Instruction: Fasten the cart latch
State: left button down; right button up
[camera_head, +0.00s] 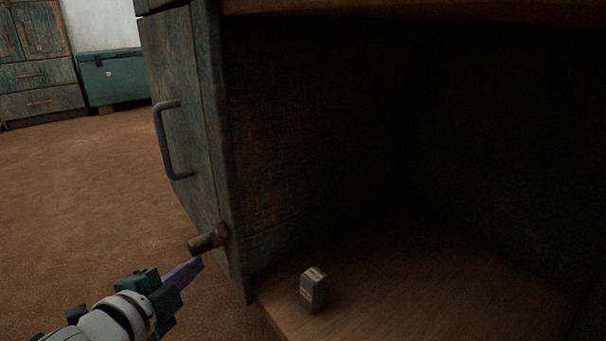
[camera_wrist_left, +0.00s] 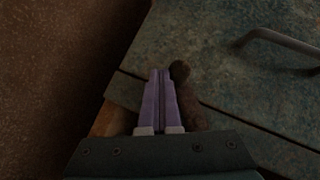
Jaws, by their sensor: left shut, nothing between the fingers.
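The cart (camera_head: 205,130) is a worn teal-green wooden body with a dark open compartment. The latch (camera_head: 208,239) appears as a short brown, rounded peg low on the cart's front edge, sticking out to the left; it also shows in the left wrist view (camera_wrist_left: 187,98). My left gripper (camera_head: 198,263), with purple fingers, is shut and empty just below the latch in the head view. In the wrist view its fingertips (camera_wrist_left: 159,72) are right beside the peg, partly overlapping it; I cannot tell whether they touch. My right gripper is not in view.
A grey bar handle (camera_head: 168,140) sits on the panel above the latch. A small grey box (camera_head: 313,290) stands on the compartment's wooden floor (camera_head: 420,290). A teal chest (camera_head: 113,80) and a drawer cabinet (camera_head: 40,75) stand far back left. The brown floor between is clear.

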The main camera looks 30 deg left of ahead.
pick_arm(q)
jog(key=shift+w+a+r+m+t+y+b, duration=0.3)
jog(key=shift+a+r+b, duration=0.1)
jog(key=shift+a+b, duration=0.1)
jog(key=shift+w+a+r+m+t+y+b, duration=0.2)
jog(key=shift+a+r+t+b, duration=0.15)
jog(key=shift+a+b, duration=0.15)
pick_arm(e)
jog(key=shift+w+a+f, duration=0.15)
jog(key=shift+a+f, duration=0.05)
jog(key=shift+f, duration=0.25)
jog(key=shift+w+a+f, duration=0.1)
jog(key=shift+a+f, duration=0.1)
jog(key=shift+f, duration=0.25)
pick_arm(q)
jog(key=p+v, duration=0.5)
jog(key=v, duration=0.5)
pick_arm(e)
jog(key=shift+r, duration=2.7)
